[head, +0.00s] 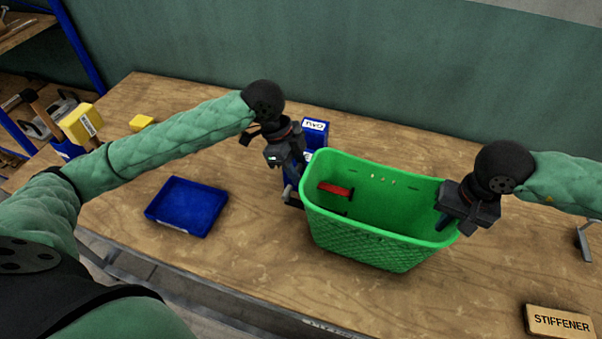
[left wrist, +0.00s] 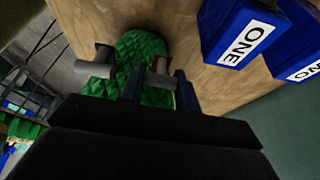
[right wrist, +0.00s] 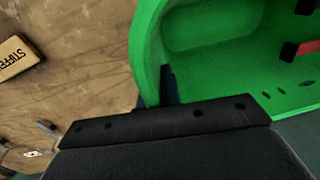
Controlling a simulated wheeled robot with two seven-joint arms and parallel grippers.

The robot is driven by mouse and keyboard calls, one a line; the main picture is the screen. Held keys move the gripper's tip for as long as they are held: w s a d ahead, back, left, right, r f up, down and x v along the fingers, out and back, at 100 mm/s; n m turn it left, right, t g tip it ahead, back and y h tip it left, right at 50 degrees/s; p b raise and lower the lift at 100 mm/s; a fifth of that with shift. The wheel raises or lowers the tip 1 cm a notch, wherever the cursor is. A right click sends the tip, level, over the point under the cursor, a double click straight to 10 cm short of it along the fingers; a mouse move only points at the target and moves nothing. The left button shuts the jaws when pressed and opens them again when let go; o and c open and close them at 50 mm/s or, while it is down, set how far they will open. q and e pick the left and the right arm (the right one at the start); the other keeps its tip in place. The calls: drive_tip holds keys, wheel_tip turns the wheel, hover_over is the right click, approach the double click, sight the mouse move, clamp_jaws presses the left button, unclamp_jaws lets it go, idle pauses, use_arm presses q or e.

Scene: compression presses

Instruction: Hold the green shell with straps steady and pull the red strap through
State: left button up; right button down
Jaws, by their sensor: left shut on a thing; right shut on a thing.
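The green shell (head: 375,245) is an open, basket-like tub standing on the table. A red strap (head: 335,188) shows inside its left wall, with dark pieces beside it. My left gripper (head: 291,188) is outside that wall. My right gripper (head: 445,220) is shut on the shell's right rim. The right wrist view shows the rim (right wrist: 145,55) at its fingers, one finger inside.
A blue bin marked TWO (head: 314,126) stands behind my left gripper; a bin marked ONE (left wrist: 236,45) shows in the left wrist view. An empty blue tray (head: 187,206) lies to the left. A STIFFENER block (head: 560,322) is at front right. Bare table surrounds the shell's front.

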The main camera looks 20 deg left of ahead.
use_arm(q)
drive_tip(key=a, duration=0.7)
drive_tip(key=shift+w, duration=0.15)
idle(2.1)
drive_tip(key=o, duration=1.2)
drive_tip(key=shift+c, duration=0.2)
drive_tip(key=v, duration=1.2)
use_arm(e)
drive_tip(key=c, duration=1.5)
unclamp_jaws()
drive_tip(key=shift+r, duration=0.1)
